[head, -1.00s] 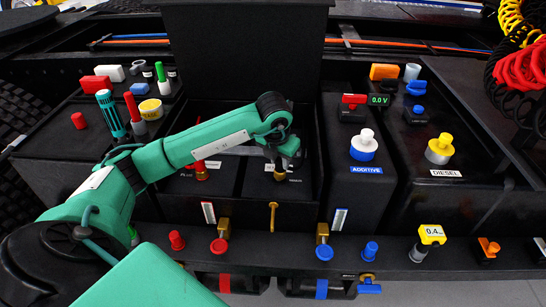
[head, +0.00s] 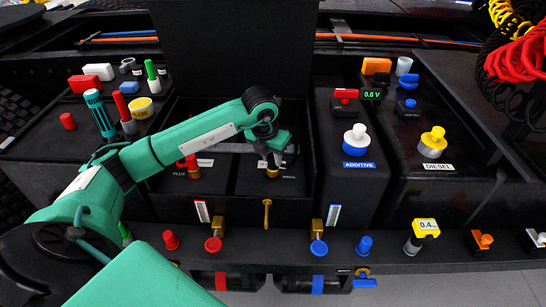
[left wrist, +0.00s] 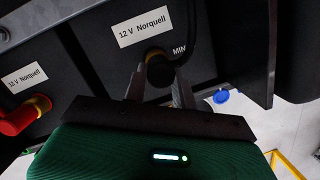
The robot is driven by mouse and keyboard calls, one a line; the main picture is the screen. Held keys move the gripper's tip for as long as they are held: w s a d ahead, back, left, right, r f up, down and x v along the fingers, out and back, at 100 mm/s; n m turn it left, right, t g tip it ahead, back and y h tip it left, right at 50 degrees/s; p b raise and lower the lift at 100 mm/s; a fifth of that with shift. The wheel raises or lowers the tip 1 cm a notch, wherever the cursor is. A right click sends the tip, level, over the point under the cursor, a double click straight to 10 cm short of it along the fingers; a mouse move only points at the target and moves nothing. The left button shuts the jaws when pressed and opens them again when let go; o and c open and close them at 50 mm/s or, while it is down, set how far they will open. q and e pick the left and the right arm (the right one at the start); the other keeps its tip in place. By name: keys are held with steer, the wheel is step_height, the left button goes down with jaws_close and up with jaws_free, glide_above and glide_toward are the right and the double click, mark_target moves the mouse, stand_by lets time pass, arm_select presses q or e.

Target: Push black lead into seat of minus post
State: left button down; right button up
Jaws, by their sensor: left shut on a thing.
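The black lead (left wrist: 158,69) has a dark end that sits at the brass-coloured seat of the minus post, beside the "MIN" lettering in the left wrist view. How deep it sits cannot be told. My left gripper (left wrist: 160,88) is shut on the black lead, with one finger on each side of it. In the head view my left gripper (head: 272,158) is over the minus post (head: 272,173), and it hides most of the lead. The red lead (head: 191,162) stands on the plus post to the left and also shows in the left wrist view (left wrist: 20,118). My right gripper is out of view.
A tall black panel (head: 235,50) stands behind the battery box. The additive cap (head: 355,138) and the diesel cap (head: 433,141) are on the right. Several tools and caps stand at the left.

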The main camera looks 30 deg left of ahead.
arm_select(q)
steer(key=shift+w+d+r, duration=0.15)
steer(key=shift+r, duration=0.1)
steer(key=shift+f+b, duration=0.35)
steer(key=shift+b, duration=0.05)
steer(key=shift+f, duration=0.1)
